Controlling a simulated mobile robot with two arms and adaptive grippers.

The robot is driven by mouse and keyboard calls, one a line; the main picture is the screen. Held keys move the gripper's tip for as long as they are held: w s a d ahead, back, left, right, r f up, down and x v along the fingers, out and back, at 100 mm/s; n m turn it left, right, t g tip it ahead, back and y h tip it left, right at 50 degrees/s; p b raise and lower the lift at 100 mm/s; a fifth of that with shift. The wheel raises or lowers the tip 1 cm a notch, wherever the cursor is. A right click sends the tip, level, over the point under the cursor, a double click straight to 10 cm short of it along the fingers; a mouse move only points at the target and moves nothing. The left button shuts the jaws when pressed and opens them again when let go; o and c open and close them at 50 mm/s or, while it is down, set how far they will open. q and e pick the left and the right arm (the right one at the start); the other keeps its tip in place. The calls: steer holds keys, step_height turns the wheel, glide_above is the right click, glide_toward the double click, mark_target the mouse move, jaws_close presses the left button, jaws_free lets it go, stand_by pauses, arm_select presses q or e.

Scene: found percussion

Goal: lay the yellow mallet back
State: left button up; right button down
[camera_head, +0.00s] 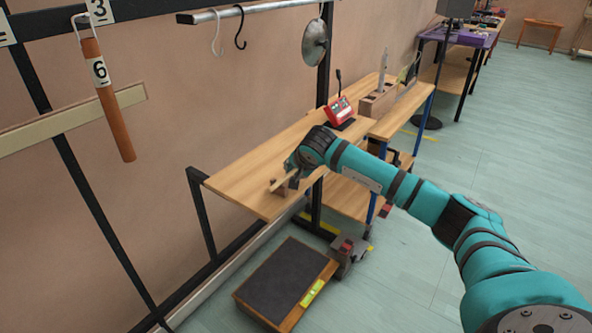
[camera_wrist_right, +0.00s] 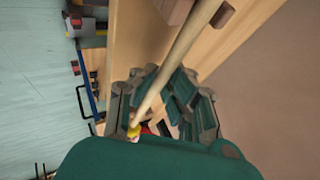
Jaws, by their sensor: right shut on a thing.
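My right gripper (camera_head: 292,174) is low over the near-left end of the wooden shelf table (camera_head: 237,184). It is shut on the mallet, whose pale wooden stick (camera_head: 279,183) shows at the fingers. In the right wrist view the stick (camera_wrist_right: 178,62) runs slantwise across the fingers (camera_wrist_right: 160,82), with a small yellow part (camera_wrist_right: 133,132) at its lower end. A small brown wooden block (camera_wrist_right: 223,15) is beside the stick's far end; I cannot tell whether they touch. The stick's far tip is out of the wrist view. My left gripper is not in view.
A red device (camera_head: 340,110) stands farther back on the table. A wooden block holder (camera_head: 377,103) is beyond it. A dark-topped box (camera_head: 283,279) lies on the floor below. A tube marked 6 (camera_head: 108,100) hangs left.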

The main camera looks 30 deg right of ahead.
steer(key=c, duration=1.4)
jaws_free()
steer(key=shift+o, duration=0.2)
steer(key=v, duration=1.2)
